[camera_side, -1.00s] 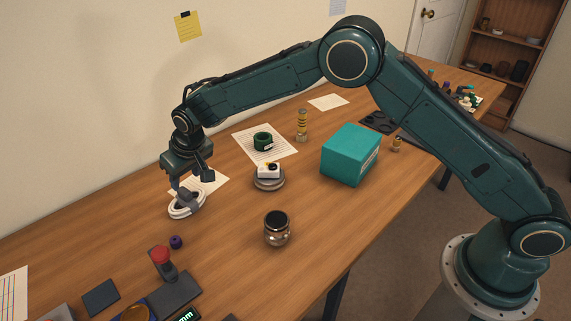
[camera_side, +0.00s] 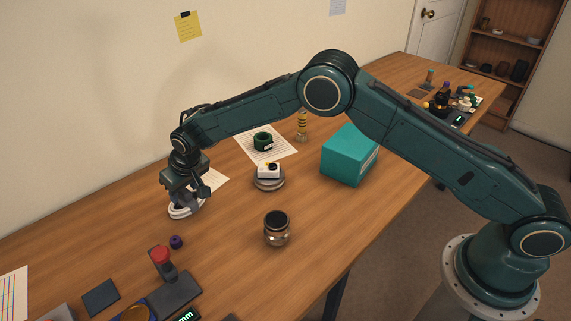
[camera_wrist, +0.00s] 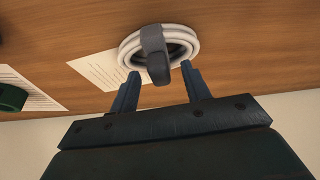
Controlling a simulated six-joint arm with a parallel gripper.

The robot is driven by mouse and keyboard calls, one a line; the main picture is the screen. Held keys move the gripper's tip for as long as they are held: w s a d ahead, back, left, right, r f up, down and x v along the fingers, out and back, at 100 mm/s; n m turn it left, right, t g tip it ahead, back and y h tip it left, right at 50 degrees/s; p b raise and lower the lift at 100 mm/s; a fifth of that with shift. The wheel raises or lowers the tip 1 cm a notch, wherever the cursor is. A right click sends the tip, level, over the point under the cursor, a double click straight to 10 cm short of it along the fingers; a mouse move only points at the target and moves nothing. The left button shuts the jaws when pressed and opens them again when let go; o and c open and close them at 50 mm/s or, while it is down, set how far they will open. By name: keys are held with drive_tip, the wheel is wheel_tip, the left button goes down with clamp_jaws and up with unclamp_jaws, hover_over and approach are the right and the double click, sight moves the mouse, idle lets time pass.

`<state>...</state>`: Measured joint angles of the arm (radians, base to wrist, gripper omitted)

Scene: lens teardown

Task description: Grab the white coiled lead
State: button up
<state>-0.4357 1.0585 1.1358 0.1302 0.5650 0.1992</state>
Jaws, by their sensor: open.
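The white coiled lead (camera_side: 179,212) lies on the table at the left in the side view, directly under my gripper (camera_side: 186,204). In the wrist view the coil (camera_wrist: 194,45) is a white ring with a dark grey plug or clip (camera_wrist: 154,52) across its near side. My gripper (camera_wrist: 160,82) is open, its two fingers apart on either side of the grey piece. The fingertips are close to the coil's near edge; I cannot tell whether they touch it. In the side view the gripper hides much of the coil.
A paper sheet (camera_side: 216,180) lies beside the coil. A small purple knob (camera_side: 176,242) and a red-topped post (camera_side: 162,262) stand in front. A stacked disc item (camera_side: 268,180), a jar (camera_side: 277,230) and a teal box (camera_side: 349,157) are to the right. Bare table lies between.

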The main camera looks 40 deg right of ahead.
sight(185, 191)
drive_tip(key=shift+f, duration=0.1)
drive_tip(key=shift+c, duration=0.5)
clamp_jaws()
wheel_tip(185, 191, up, 20)
idle(0.8)
idle(0.5)
